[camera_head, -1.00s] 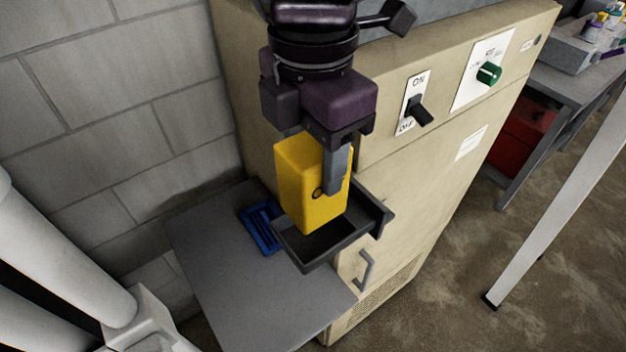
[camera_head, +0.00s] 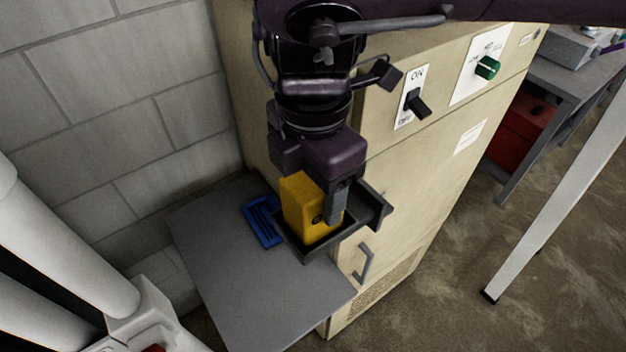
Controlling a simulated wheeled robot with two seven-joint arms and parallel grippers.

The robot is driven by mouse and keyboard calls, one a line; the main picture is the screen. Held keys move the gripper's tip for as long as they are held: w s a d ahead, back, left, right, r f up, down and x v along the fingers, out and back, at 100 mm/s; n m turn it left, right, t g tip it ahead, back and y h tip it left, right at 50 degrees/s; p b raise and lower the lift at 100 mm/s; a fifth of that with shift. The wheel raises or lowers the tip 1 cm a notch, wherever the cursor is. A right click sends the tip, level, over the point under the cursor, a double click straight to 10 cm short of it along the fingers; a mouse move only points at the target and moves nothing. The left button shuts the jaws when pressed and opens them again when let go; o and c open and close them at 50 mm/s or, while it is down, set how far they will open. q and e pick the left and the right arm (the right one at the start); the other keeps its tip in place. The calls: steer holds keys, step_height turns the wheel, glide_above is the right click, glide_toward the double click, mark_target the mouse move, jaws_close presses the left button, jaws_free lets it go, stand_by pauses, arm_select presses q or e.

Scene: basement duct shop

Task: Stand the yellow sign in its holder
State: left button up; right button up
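The yellow sign (camera_head: 306,211) is a thick yellow block with a small dark round mark on its front. It is upright, with its lower end down inside the dark open-topped holder (camera_head: 312,252) on the front of the beige cabinet. My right gripper (camera_head: 318,197) comes down from above and is shut on the upper part of the sign. One grey finger shows on the sign's right side; the other finger is hidden. Whether the sign touches the holder's floor is hidden by the front wall. My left gripper is not in view.
A grey shelf (camera_head: 250,290) lies below the holder, with a blue tray (camera_head: 262,222) left of it. The beige cabinet (camera_head: 410,190) has a black switch (camera_head: 417,103), a green knob (camera_head: 487,68) and a handle (camera_head: 364,265). A block wall (camera_head: 110,100) stands left.

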steer(key=shift+o, duration=0.9)
steer(key=shift+w, duration=0.1)
steer(key=shift+r, duration=0.6)
step_height(320, 180, up, 11)
steer(key=shift+p, duration=0.35)
